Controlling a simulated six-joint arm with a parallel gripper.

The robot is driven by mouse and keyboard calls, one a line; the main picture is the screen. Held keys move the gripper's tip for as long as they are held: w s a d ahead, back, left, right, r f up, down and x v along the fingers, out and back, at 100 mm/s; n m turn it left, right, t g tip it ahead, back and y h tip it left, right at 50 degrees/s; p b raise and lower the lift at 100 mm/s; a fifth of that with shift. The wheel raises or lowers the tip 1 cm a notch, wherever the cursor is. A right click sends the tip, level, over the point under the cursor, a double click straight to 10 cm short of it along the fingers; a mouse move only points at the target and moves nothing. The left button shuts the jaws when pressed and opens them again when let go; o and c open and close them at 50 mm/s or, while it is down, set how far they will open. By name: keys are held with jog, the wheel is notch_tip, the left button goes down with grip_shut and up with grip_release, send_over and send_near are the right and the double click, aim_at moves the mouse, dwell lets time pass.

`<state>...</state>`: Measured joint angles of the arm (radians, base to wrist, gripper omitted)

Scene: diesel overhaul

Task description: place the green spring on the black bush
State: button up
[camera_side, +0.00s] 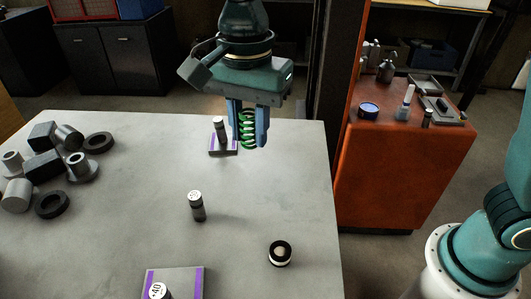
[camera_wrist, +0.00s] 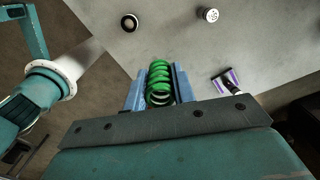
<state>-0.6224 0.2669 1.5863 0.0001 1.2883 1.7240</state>
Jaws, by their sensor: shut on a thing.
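My gripper (camera_side: 249,138) is shut on the green spring (camera_side: 246,128), which stands upright between its two blue fingers, above the table's far right part. In the wrist view the spring (camera_wrist: 159,78) sits between the fingers of my gripper (camera_wrist: 159,84). A short round black piece with a pale centre (camera_side: 280,253), apparently the black bush, lies alone on the table, nearer the camera and below right of my gripper. It also shows at the top of the wrist view (camera_wrist: 129,22), apart from the spring.
A dark cylinder with a white dotted top (camera_side: 197,206) stands mid-table. Grey and black parts (camera_side: 43,165) crowd the left. An orange cabinet (camera_side: 395,170) stands right.

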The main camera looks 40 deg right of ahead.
send_over(281, 250)
jog(key=shift+n, duration=0.3)
notch_tip(281, 250, down, 15)
jog(key=shift+w+f, duration=0.1)
jog(key=shift+f, duration=0.05)
dwell(0.4)
jog(key=shift+f, duration=0.1)
jog(key=shift+f, duration=2.05)
jog(key=shift+f, duration=0.15)
jog(key=o, duration=1)
notch_tip(281, 250, up, 12)
jog(key=shift+r, duration=0.2)
